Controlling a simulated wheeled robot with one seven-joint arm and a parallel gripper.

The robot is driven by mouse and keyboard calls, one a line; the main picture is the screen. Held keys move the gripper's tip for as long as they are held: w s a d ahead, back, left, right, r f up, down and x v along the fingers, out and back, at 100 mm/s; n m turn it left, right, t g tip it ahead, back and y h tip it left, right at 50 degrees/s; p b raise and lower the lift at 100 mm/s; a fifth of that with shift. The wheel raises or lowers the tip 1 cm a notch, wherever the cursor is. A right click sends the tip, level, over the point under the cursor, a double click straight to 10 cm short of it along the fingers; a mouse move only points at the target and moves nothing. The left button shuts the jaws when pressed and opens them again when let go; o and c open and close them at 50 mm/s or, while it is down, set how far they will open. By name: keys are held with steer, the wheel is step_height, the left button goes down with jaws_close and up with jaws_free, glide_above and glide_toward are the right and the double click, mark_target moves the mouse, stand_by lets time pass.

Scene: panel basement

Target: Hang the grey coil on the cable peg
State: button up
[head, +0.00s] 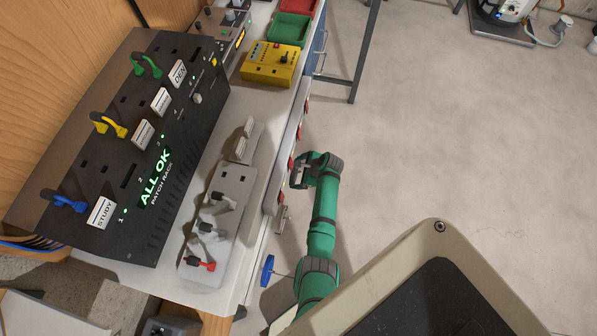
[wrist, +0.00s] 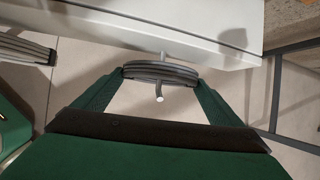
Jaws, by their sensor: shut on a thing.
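In the wrist view the grey coil (wrist: 160,72) is seen nearly edge-on between the fingertips of my gripper (wrist: 160,78), which is shut on it. A thin metal peg shows on both sides of the coil, with its pale tip (wrist: 159,98) on the near side and a short length (wrist: 164,57) on the side of the white bench edge. The peg appears to run through the coil, but the coil's opening is hidden. In the head view my gripper (head: 297,174) is at the bench's front edge, and the coil cannot be made out there.
The bench (head: 240,185) carries a black patch rack (head: 120,190), a grey switch box (head: 215,240), a yellow box (head: 272,65) and a green bin (head: 290,28). A blue coil (head: 267,270) and a bare metal peg (head: 283,219) are along its front. Open floor lies right.

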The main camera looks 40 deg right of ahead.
steer(key=shift+s+a+f, duration=0.1)
steer(key=shift+f, duration=0.05)
steer(key=o, duration=0.9)
steer(key=shift+s+r, duration=0.25)
steer(key=shift+r, duration=0.35)
steer(key=v, duration=0.9)
steer(key=shift+s+d+r, duration=0.2)
